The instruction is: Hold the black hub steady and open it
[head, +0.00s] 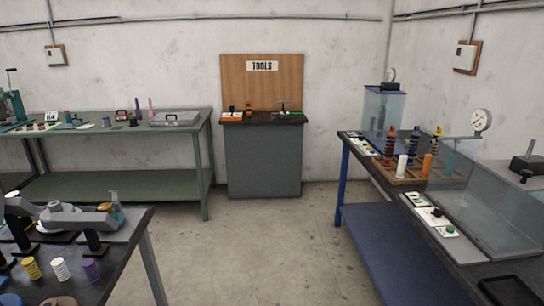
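I cannot pick out the black hub for sure. A flat black item (510,290) lies at the near right end of the blue bench (352,152), cut by the frame edge, and I cannot tell what it is. Small dark items also stand on the tool cabinet, too small to make out. Neither of my grippers shows in the head view.
The bench holds a wooden tray (385,172) with spring assemblies, a dial gauge (481,120) and clear panels. A dark table (122,250) with grey fixtures and small spools is near left. A green table (95,185) and tool cabinet (263,160) stand behind. The middle floor (265,240) is clear.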

